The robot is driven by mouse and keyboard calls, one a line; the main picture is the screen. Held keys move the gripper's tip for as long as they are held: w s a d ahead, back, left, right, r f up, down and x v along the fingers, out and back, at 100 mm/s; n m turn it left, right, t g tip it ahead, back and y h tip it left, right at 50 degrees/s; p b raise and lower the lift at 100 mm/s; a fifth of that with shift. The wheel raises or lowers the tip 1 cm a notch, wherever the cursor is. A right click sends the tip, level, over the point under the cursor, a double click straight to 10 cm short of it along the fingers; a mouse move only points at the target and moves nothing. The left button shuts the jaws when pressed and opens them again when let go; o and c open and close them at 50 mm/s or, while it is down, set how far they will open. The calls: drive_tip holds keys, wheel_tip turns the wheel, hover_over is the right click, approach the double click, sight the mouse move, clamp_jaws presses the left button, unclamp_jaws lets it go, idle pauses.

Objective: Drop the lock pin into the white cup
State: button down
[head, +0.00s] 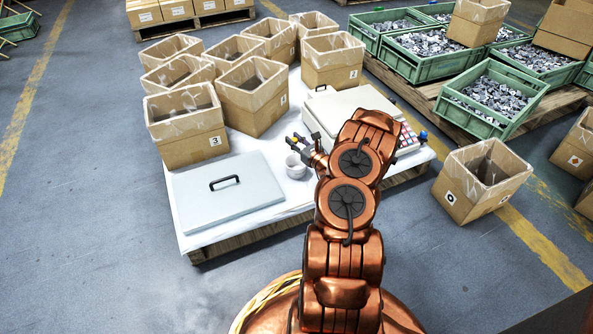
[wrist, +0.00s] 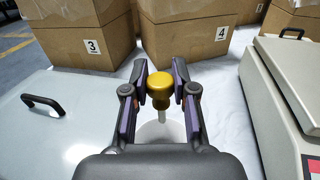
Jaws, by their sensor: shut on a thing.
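The lock pin has a round yellow knob (wrist: 160,88) and a pale shank pointing down. My gripper (wrist: 160,92) is shut on the knob, with one dark finger on each side. In the head view my gripper (head: 298,143) is just above the white cup (head: 294,171), which stands on the white-covered pallet. In the wrist view the cup (wrist: 152,136) shows partly below the pin, with my gripper body hiding its near part. The shank overlaps the cup in that view; I cannot tell whether its tip is inside the rim.
A grey lid with a black handle (head: 232,200) lies left of the cup. A pale machine with a keypad (head: 340,108) stands to the right. Several lined cardboard boxes (head: 188,148) stand behind. Green crates of metal parts (head: 492,130) are at the far right.

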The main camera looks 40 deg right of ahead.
drive_tip(key=shift+h, duration=0.4)
drive_tip(key=shift+s+d+f+b, duration=0.25)
drive_tip(key=shift+f+b, duration=0.15)
drive_tip(key=shift+f, duration=0.85)
drive_tip(key=shift+s+d+f+b, duration=0.1)
drive_tip(key=shift+d+f+b, duration=0.25)
drive_tip(key=shift+f, duration=0.9)
drive_tip(key=shift+s+d+f+b, duration=0.2)
drive_tip(key=shift+f+b, duration=0.3)
drive_tip(key=shift+f, duration=0.75)
drive_tip(key=c, duration=0.8)
unclamp_jaws()
drive_tip(key=shift+c, duration=0.2)
drive_tip(key=s, duration=0.4)
drive_tip(key=s+a, duration=0.1)
drive_tip(key=s, duration=0.7)
drive_tip(key=shift+a, duration=0.4)
